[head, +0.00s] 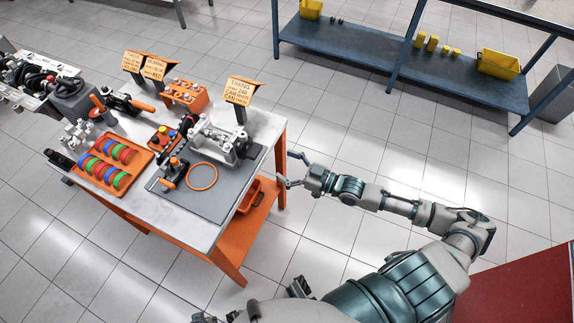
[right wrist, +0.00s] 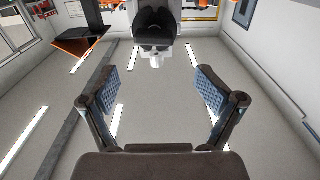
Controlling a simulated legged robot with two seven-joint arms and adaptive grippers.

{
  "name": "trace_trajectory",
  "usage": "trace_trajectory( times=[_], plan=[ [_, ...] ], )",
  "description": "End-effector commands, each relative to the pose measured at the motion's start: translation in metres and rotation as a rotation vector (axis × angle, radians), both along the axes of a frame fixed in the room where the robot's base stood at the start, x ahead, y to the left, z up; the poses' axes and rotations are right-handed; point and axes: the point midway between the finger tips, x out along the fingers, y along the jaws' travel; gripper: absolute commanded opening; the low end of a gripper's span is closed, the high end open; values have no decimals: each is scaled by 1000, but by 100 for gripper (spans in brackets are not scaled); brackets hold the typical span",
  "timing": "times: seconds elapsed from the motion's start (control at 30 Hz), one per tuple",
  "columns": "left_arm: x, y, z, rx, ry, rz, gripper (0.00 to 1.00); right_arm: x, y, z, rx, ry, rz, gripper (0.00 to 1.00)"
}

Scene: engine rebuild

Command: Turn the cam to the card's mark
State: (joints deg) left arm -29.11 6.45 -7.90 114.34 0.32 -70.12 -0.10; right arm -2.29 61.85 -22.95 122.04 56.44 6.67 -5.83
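The orange timing card (head: 241,91) stands on a dark post at the table's back right; its small print seems to include "240" and "CAM", but I cannot read it all. Below it, a silver cam fixture (head: 222,142) sits on a grey mat (head: 208,203). The cam's angle and any mark on it are too small to tell. My right gripper (head: 284,168) is open and empty, just off the table's right edge and apart from the fixture. The right wrist view shows its two spread fingers (right wrist: 158,105) with nothing between them. Dark parts at the head view's bottom edge may belong to my left gripper.
The table (head: 140,192) also holds an orange tray (head: 126,155) of coloured rings, an orange ring (head: 202,176), an orange block (head: 185,95) and two more cards (head: 144,66). An orange bin (head: 250,194) hangs at its right side. A blue shelf (head: 400,65) stands behind; the floor between is clear.

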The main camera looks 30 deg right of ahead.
Motion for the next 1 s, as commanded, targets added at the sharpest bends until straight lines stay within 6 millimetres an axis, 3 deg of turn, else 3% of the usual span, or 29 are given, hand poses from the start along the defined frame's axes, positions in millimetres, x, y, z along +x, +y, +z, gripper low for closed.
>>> trace_trajectory(
  times=[0.43,0.57,0.67,0.8,1.0],
  plan=[
    [0,-2,0,1,1,0,40,-4,-5,1,2,0,-1,88],
    [-6,-1,-25,3,13,-3,40,-5,-11,6,10,-1,-15,88],
    [-20,2,-58,5,28,-7,40,-8,-20,11,24,0,-30,88],
    [-59,8,-108,9,52,-16,40,-17,-32,14,44,7,-38,88],
    [-126,20,-147,15,83,-26,40,-34,-43,8,67,31,-23,88]
  ],
)
